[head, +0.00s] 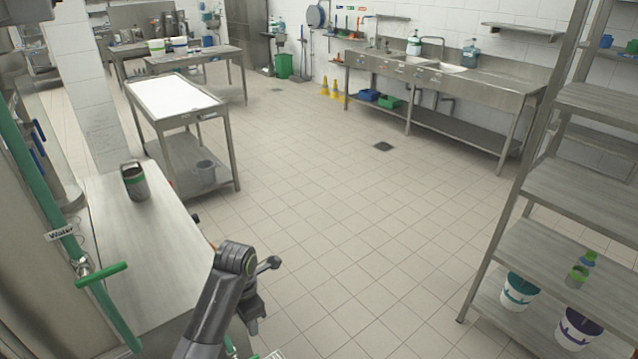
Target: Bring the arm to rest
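One of my arms (215,305) rises from the bottom edge, left of the middle, and bends at a dark joint near the counter's right edge. A short part with a rounded end sticks out to the right of the joint. No gripper fingers can be made out on this arm. My other arm does not show.
A green pipe marked "Water" (62,232) with a green handle (102,274) runs along the left. A steel trolley with a white top (172,95) stands beyond the counter. A shelf rack (570,195) stands at right. The tiled floor between is open.

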